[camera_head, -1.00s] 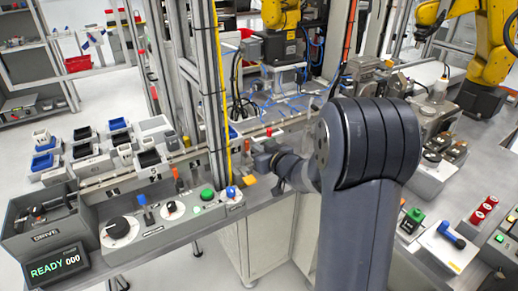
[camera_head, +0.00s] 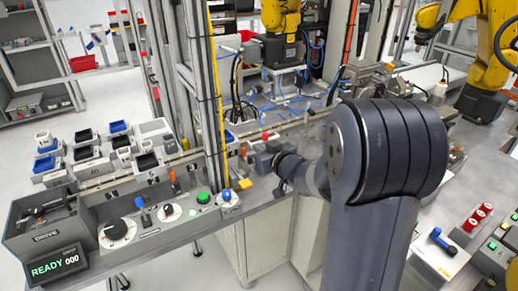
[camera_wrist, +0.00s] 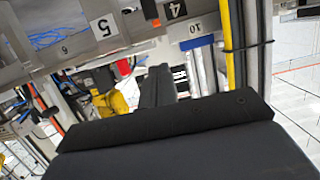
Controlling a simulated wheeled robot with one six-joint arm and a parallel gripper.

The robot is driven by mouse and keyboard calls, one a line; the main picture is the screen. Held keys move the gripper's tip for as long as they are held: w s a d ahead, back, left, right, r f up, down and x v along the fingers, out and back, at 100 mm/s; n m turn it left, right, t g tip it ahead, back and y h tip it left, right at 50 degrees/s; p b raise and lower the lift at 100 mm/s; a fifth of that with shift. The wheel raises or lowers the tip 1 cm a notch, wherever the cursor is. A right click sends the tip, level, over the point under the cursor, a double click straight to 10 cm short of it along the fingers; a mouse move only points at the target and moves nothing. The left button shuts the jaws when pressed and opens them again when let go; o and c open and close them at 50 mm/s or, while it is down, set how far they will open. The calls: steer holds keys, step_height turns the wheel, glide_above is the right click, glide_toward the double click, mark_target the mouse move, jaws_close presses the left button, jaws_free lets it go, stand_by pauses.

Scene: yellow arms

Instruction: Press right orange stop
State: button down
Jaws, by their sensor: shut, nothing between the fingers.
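A small orange upright piece (camera_head: 248,149) stands at the rail behind the front bench, and a red-orange piece (camera_head: 265,136) stands just right of it. Which of them is the right orange stop I cannot tell. My gripper (camera_head: 262,163) is low over the bench's right end, close to both pieces; contact is not clear. In the wrist view my gripper (camera_wrist: 157,78) shows shut and empty, its dark fingers together ahead of the black body. No orange stop can be made out clearly in that view.
An orange lever (camera_head: 173,181), a green button (camera_head: 204,197) and a blue button (camera_head: 227,195) sit on the control panel left of my gripper. A yellow vertical cable (camera_head: 218,95) and metal posts rise behind.

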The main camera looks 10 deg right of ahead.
steer(key=v, duration=0.7)
steer(key=shift+w+a, duration=0.1)
steer(key=shift+a, duration=0.05)
